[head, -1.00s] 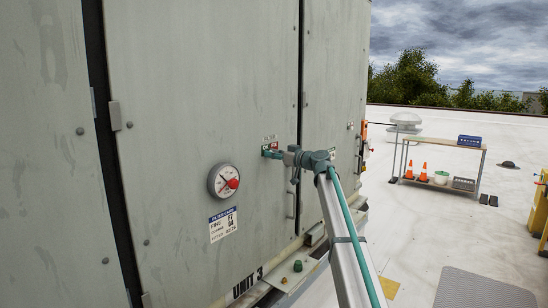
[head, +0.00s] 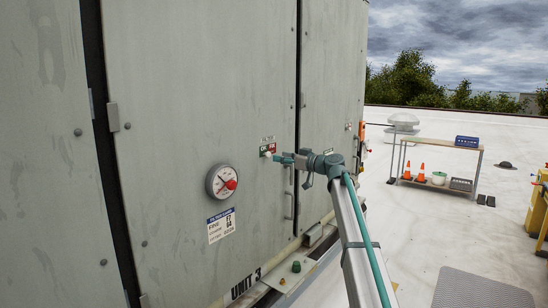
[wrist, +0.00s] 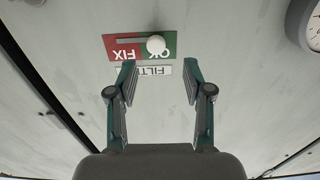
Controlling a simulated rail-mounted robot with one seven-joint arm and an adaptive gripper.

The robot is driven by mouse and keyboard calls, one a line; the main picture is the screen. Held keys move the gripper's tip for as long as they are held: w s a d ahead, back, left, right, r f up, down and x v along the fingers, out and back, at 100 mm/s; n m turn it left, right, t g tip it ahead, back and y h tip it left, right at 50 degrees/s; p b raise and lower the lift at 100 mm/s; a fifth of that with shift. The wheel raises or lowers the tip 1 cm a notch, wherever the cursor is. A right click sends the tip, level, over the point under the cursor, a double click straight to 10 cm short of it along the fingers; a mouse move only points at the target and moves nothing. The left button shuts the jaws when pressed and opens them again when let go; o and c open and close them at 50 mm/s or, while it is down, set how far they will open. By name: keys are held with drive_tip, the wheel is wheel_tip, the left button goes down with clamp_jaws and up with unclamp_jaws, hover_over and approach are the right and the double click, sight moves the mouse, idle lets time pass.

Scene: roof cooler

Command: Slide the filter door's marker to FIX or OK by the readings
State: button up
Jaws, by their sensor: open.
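The marker plate (head: 268,149) is on the grey filter door (head: 200,90), under a small FILTER label. In the wrist view it appears upside down, with a red FIX half (wrist: 126,53) at left and a green OK half (wrist: 168,41) at right. The white round marker knob (wrist: 156,45) sits in the slot on the green OK side. My gripper (head: 281,158) is open and empty in front of the plate, apart from the knob; in the wrist view its fingers (wrist: 160,82) flank the FILTER label. The round gauge (head: 221,182) has a red patch at lower right; its reading is too small to tell.
A data label (head: 221,225) is under the gauge. A door handle (head: 289,205) and a ledge with a green knob (head: 296,266) are below my gripper. A table (head: 440,147) with cones (head: 422,173) stands at right on open white roof.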

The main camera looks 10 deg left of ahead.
drive_tip(key=v, duration=0.5)
drive_tip(key=shift+s+d, duration=0.2)
drive_tip(key=shift+d, duration=0.1)
